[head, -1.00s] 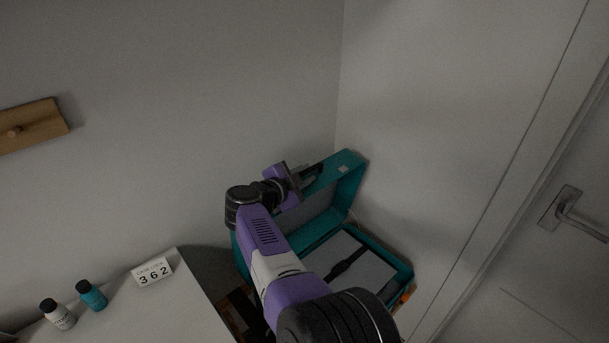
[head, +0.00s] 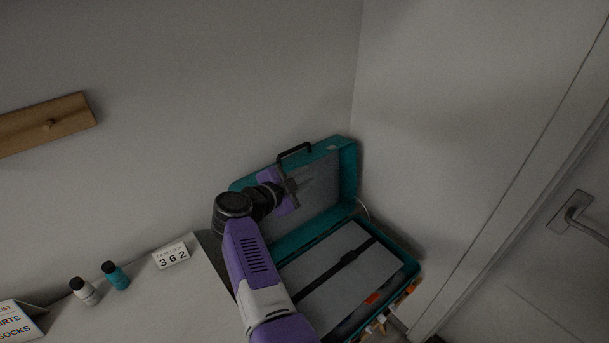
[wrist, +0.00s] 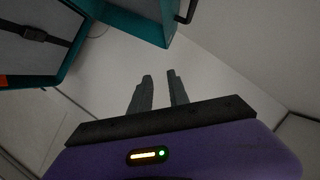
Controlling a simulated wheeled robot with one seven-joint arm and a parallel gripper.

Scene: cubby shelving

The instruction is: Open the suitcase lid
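The teal suitcase stands in the corner with its lid (head: 347,170) raised and tilted back towards the wall, grey lining facing out. The black handle (head: 294,152) is on the lid's top edge; it also shows in the wrist view (wrist: 185,12). The suitcase base (head: 398,252) holds a grey panel (head: 330,275) crossed by a dark strap. My gripper (head: 303,186) is in front of the lid's inner side, below the handle. In the wrist view my gripper's fingers (wrist: 158,85) are apart with nothing between them. My arm hides the left part of the suitcase.
A white cabinet top at left carries a white bottle (head: 84,290), a teal bottle (head: 115,275) and a "362" card (head: 171,255). A wooden peg rail (head: 45,124) is on the wall. A door with a metal handle (head: 577,210) is at right.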

